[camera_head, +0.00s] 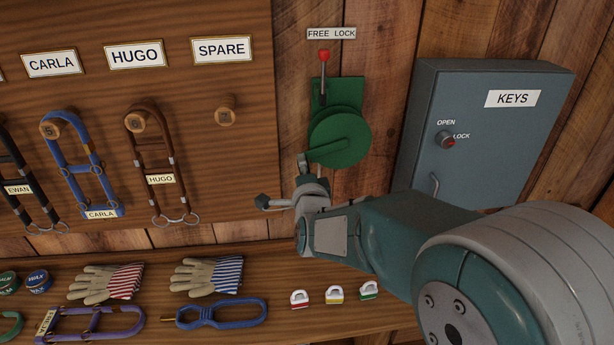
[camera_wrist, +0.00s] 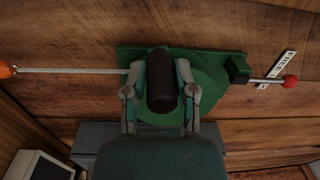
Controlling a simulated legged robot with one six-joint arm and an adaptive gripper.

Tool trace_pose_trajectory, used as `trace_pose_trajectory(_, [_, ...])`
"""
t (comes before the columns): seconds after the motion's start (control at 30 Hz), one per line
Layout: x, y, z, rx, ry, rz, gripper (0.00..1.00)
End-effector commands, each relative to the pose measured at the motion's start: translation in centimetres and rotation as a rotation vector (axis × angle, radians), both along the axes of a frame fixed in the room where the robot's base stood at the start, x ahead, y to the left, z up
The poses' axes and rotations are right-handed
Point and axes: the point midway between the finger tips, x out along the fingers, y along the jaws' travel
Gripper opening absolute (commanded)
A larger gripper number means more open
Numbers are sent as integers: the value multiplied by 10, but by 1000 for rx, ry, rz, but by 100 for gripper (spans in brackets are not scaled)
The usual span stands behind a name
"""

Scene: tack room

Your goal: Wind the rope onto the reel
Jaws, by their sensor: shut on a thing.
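The green reel (camera_head: 340,137) is mounted on the plank wall; it also shows in the wrist view (camera_wrist: 212,85). Its crank arm (camera_head: 328,150) points down and left. My gripper (camera_wrist: 159,78) is shut on the dark crank handle (camera_wrist: 162,88), one finger on each side; in the head view my gripper (camera_head: 305,183) hides that handle. A thin pale rope (camera_wrist: 75,71) runs straight from the reel to an orange end piece (camera_wrist: 6,69) at the wrist view's left edge. In the head view I cannot make out the rope. A red-knobbed lever (camera_head: 323,60) stands upright above the reel.
The FREE LOCK plate (camera_head: 331,34) is above the lever. A grey KEYS cabinet (camera_head: 475,130) stands close on the right. Halters hang on the board at left.

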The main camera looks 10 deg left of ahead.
Motion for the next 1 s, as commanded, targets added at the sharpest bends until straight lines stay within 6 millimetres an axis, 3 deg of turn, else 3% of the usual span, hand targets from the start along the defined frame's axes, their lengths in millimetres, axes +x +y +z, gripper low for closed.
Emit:
trace_pose_trajectory(0.7, [2,-6,62,637,181,-7,0])
trace_pose_trajectory(1.0, [4,-14,75,752,217,-8,0])
